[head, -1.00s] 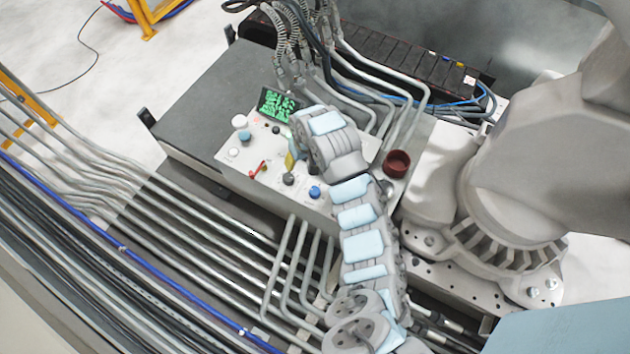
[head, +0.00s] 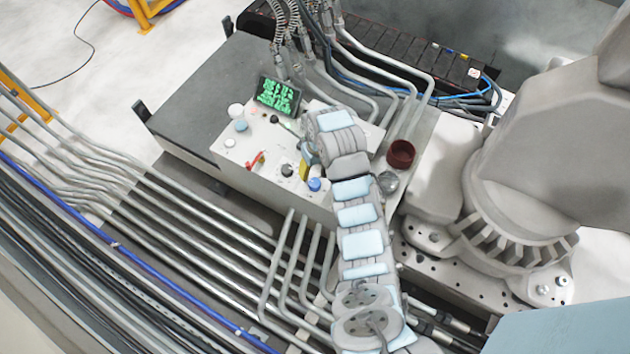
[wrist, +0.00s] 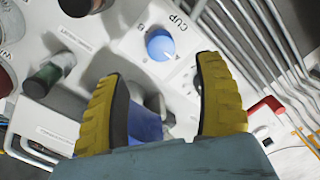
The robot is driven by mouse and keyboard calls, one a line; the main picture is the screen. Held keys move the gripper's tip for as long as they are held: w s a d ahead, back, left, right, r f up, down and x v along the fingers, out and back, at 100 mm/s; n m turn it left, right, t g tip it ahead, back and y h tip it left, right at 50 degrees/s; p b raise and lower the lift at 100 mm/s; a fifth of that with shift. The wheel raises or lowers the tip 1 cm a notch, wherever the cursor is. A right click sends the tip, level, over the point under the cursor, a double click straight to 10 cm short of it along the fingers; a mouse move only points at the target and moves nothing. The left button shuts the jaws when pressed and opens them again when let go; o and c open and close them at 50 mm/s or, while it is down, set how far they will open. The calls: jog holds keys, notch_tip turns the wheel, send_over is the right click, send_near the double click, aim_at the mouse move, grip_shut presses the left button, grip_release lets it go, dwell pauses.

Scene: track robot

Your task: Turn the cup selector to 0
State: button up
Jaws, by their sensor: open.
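The cup selector is a blue knob (wrist: 160,44) beside the "CUP" label, with A and B marks near it. In the head view this blue knob (head: 314,184) stands near the panel's front edge. My gripper (wrist: 160,90) has two yellow ribbed fingers spread apart, with nothing gripped. In the wrist view the knob lies just beyond the fingertips, above the gap. In the head view my gripper (head: 304,170) is close beside the knob, its fingers partly hidden. A blue and grey shape between the fingers is unclear.
A red lever (head: 257,160), a black knob (head: 288,170) and a pale blue knob (head: 241,125) stand on the panel. A green-lit screen (head: 278,93) is behind. A dark red cup-shaped part (head: 401,153) is to the right. Pipes run along the panel's front.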

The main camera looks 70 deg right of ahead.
aim_at(315, 182)
notch_tip(315, 182, down, 9)
jog(key=shift+w+a+r+b, duration=0.1)
jog(key=shift+w+a+b, duration=0.05)
jog(key=shift+b, duration=0.4)
jog(key=c, duration=1.2)
